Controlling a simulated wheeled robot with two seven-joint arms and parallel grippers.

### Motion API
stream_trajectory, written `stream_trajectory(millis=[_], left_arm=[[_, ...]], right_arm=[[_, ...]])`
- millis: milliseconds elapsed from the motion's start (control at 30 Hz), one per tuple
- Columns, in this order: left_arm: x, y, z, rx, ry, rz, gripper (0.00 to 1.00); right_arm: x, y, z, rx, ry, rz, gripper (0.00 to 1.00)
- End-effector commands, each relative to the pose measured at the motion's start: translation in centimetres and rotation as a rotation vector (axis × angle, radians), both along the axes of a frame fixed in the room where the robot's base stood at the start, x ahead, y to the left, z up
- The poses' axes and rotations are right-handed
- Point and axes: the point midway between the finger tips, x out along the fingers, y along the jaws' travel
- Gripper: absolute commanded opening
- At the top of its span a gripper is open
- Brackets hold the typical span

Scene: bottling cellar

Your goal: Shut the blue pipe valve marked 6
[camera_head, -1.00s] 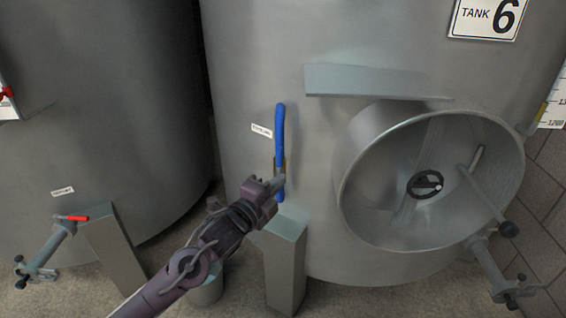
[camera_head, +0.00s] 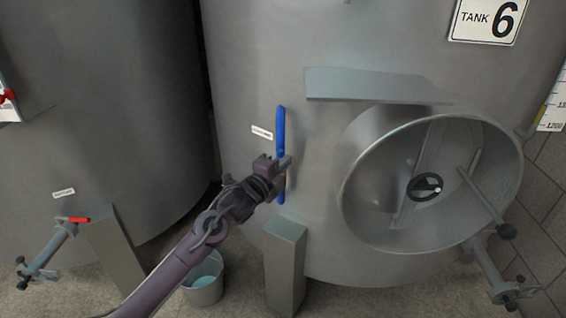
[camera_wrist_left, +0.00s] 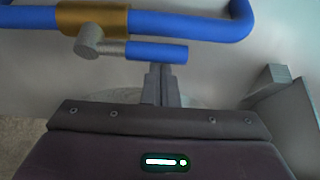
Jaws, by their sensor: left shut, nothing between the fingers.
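A blue pipe (camera_head: 281,125) runs upright on the front of the tank marked 6, with a small white label beside it. In the left wrist view the blue pipe (camera_wrist_left: 195,25) passes through a brass valve body (camera_wrist_left: 93,17). A grey stem there carries a short lever with a blue sleeve (camera_wrist_left: 157,52), lying alongside the pipe. My left gripper (camera_head: 284,163) is in front of the pipe's lower half and hides the valve from the head view. Its fingers (camera_wrist_left: 160,75) are shut and empty, their tips close to the lever's sleeve; I cannot tell whether they touch.
A grey ledge (camera_head: 375,87) and a round open manway (camera_head: 350,185) with a handwheel jut out to the right. A grey tank leg (camera_head: 285,265) stands below the pipe, with a bucket (camera_head: 204,290) to its left. A red-handled tap (camera_head: 50,245) sticks out at far left.

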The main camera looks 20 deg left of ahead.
Motion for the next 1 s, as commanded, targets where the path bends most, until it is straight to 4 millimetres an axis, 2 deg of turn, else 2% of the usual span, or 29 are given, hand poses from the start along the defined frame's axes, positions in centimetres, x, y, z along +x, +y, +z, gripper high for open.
stream_trajectory(millis=[567,800,1000], left_arm=[[-0.1,0.4,-0.1,-0.026,-0.007,0.001,0.0],[-0.2,0.7,-0.1,-0.066,-0.018,0.001,0.0],[-0.3,0.9,0.0,-0.097,-0.028,0.001,0.0]], right_arm=[[0.7,0.3,0.0,0.002,-0.006,-0.001,0.73],[1.6,0.5,0.6,0.006,-0.017,0.0,0.73],[1.1,0.5,0.6,0.005,-0.005,-0.001,0.73]])
